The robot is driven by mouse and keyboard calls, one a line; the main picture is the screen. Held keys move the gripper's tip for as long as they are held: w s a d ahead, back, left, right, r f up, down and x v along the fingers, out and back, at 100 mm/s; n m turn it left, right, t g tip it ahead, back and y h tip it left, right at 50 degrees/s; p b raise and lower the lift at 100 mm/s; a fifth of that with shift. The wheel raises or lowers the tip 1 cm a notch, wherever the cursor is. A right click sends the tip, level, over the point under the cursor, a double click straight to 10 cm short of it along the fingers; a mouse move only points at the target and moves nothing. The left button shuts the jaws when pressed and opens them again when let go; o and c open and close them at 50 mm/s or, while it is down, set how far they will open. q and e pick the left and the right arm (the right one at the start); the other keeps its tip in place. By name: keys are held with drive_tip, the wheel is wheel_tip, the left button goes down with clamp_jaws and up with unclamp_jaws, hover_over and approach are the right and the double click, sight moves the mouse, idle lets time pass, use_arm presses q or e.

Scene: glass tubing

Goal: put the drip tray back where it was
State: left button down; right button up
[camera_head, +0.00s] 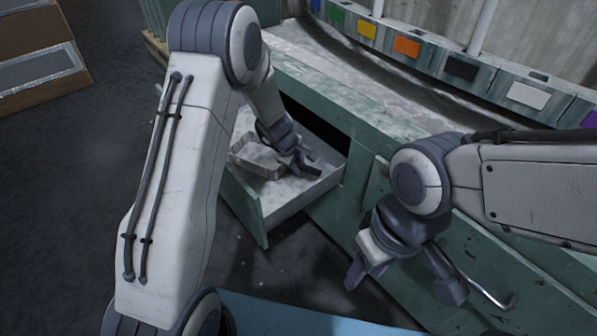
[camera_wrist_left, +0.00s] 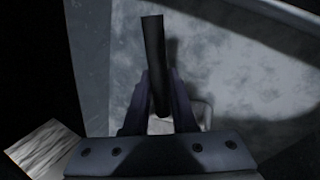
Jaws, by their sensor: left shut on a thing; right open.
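A pulled-out drawer (camera_head: 251,208) with a pale, mottled floor stands open at the green bench front. A shallow light-grey tray-like piece (camera_head: 258,158), probably the drip tray, lies in it, partly hidden by my left arm. My left gripper (camera_head: 308,171) reaches down into the drawer, to the right of this piece. In the left wrist view its fingers (camera_wrist_left: 160,105) are shut on a narrow dark bar (camera_wrist_left: 153,45) above a mottled pale surface. I cannot tell whether the bar belongs to the tray. My right gripper (camera_head: 403,283) is open and empty in front of the bench.
The green bench (camera_head: 335,85) has a pale top, with a row of coloured squares (camera_head: 407,47) along its back. A metal bar handle (camera_head: 490,295) is at lower right, near my right gripper. A blue mat (camera_head: 290,318) lies on the floor.

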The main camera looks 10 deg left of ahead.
use_arm(q)
drive_tip(key=c, duration=0.7)
unclamp_jaws()
drive_tip(key=shift+f, duration=0.15)
drive_tip(key=shift+c, duration=0.2)
drive_tip(key=p+v, duration=0.6)
drive_tip(key=v, duration=0.5)
drive_tip(key=s+d+r+m+g+h, duration=0.1)
drive_tip(key=s+d+r+m+h, duration=0.1)
drive_tip(key=s+d+r+m, duration=0.65)
drive_tip(key=s+d+r+m+g+y, duration=0.1)
drive_tip(key=s+r+m, duration=0.1)
drive_tip(key=s+m, duration=0.4)
drive_tip(key=s+d+r+m+g+y, duration=0.1)
drive_tip(key=s+m, duration=0.6)
drive_tip(key=s, duration=1)
drive_tip(key=shift+s+r+g+y, duration=0.3)
drive_tip(key=shift+r+g+y, duration=0.1)
drive_tip(key=shift+r+g, duration=0.3)
